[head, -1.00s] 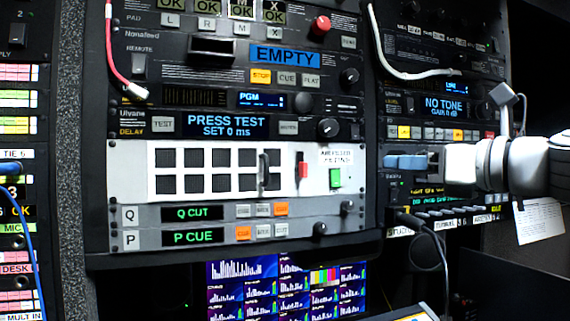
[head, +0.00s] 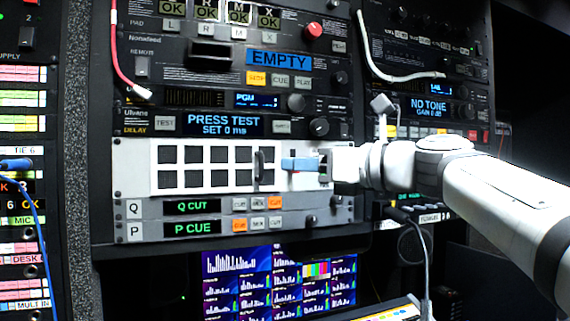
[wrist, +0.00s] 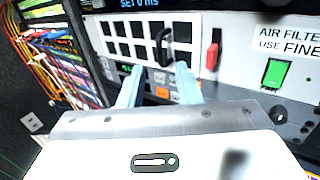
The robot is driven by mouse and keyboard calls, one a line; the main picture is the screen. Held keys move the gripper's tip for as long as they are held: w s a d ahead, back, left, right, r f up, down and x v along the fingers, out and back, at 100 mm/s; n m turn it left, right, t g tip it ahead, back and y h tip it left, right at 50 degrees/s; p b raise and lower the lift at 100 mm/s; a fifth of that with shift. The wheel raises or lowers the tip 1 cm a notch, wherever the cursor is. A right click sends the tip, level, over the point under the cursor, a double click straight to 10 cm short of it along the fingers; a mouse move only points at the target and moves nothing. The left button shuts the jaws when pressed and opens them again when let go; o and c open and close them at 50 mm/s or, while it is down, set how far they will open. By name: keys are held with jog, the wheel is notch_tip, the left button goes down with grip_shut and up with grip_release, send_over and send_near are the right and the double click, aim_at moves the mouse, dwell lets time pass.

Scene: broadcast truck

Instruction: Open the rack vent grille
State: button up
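The rack vent grille (head: 205,168) is a white panel with two rows of dark square openings, flush in the rack. It also shows in the wrist view (wrist: 135,39). A dark upright handle (head: 259,166) stands on its right part; in the wrist view the handle (wrist: 164,47) lies ahead of and between my fingers. My gripper (head: 290,164) has pale blue fingers just right of the handle in the head view. The wrist view shows the fingers (wrist: 158,84) spread and empty, apart from the handle. A red slider (wrist: 213,56) sits right of the grille, hidden by my gripper in the head view.
A green switch (wrist: 272,73) under an air filter label is right of the slider. Button rows (head: 257,204) lie below the grille, and a delay unit (head: 222,125) is above. A bundle of cables (wrist: 62,60) hangs at the left. Monitors (head: 235,262) glow underneath.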

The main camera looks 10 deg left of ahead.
aim_at(262, 162)
jog(key=p+x, duration=0.2)
jog(key=x, duration=0.5)
jog(key=shift+a+r, duration=0.1)
jog(key=shift+a, duration=0.2)
jog(key=shift+c, duration=0.2)
grip_shut()
